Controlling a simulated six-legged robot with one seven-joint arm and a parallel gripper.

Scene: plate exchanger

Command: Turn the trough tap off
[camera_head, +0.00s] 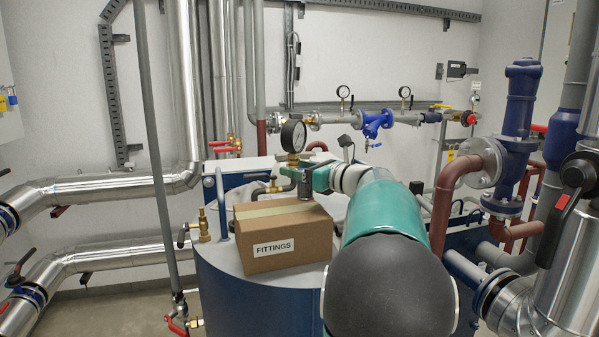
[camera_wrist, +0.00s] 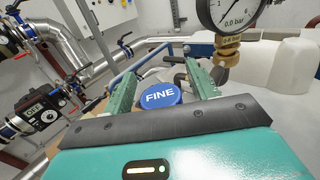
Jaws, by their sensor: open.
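A small brass tap with a dark handle (camera_head: 272,187) stands on the grey tank top (camera_head: 226,262), behind the carton; I cannot tell for sure that it is the trough tap. Another brass tap (camera_head: 204,226) with a dark lever stands at the tank's left edge. My gripper (camera_head: 304,177) is just right of the first tap, above the carton's back edge. A dark curved part (camera_wrist: 176,60) shows beyond, partly hidden by the right finger.
A carton marked FITTINGS (camera_head: 283,235) sits on the tank in front of my gripper. A pressure gauge (camera_head: 293,136) on a brass fitting stands close behind. A white moulded body (camera_wrist: 252,65) lies right of the fingers. Pipes and valves crowd both sides.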

